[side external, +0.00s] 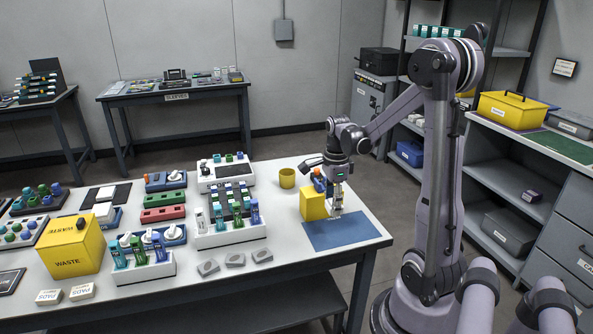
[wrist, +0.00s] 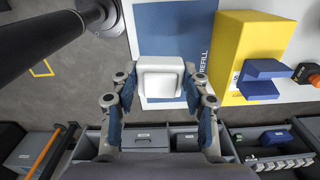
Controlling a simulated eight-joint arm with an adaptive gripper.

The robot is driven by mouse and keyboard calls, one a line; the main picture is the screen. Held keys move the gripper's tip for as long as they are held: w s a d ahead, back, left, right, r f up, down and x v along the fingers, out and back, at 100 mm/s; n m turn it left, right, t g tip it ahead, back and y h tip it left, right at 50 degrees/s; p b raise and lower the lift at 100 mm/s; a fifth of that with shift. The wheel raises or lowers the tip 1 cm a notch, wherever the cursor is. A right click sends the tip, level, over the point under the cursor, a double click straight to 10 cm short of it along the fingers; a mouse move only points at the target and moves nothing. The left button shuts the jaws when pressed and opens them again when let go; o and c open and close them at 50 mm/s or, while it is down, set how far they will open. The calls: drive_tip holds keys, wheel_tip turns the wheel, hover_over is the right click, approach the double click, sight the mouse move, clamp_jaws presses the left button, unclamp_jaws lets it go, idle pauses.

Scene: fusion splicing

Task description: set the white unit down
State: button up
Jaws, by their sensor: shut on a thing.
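The white unit (wrist: 161,78) is a small rounded block between the blue-padded fingers of my gripper (wrist: 160,95) in the wrist view. My gripper is shut on it, with a finger on either side. A blue mat (wrist: 152,22), with lettering that reads "REFILL" along one edge, lies under and beyond the unit. In the side view my gripper (side external: 337,198) points down over the back part of the blue mat (side external: 345,233), close to the yellow block. The unit is small there, and I cannot tell whether it touches the mat.
A yellow block (side external: 313,204) with a blue piece stands just left of my gripper. White racks of vials, grey blocks (side external: 235,260) and a yellow waste box (side external: 72,246) fill the table's left. The mat's front part is clear.

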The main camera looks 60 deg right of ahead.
drive_tip(key=shift+s+d+r, duration=0.2)
drive_tip(key=shift+s+r, duration=0.1)
drive_tip(key=shift+r, duration=0.25)
wheel_tip(320, 180, up, 4)
drive_tip(key=shift+r, duration=0.1)
drive_tip(key=shift+w+d+r, duration=0.1)
drive_tip(key=shift+w+r, duration=0.05)
drive_tip(key=shift+r, duration=0.15)
drive_tip(key=w+d, duration=1.2)
drive_tip(key=w, duration=0.3)
hover_over(271, 200)
drive_tip(key=shift+n, duration=0.4)
wheel_tip(271, 200, down, 12)
drive_tip(key=shift+a+f, duration=0.15)
drive_tip(key=shift+f, duration=2)
drive_tip(key=shift+f, duration=0.15)
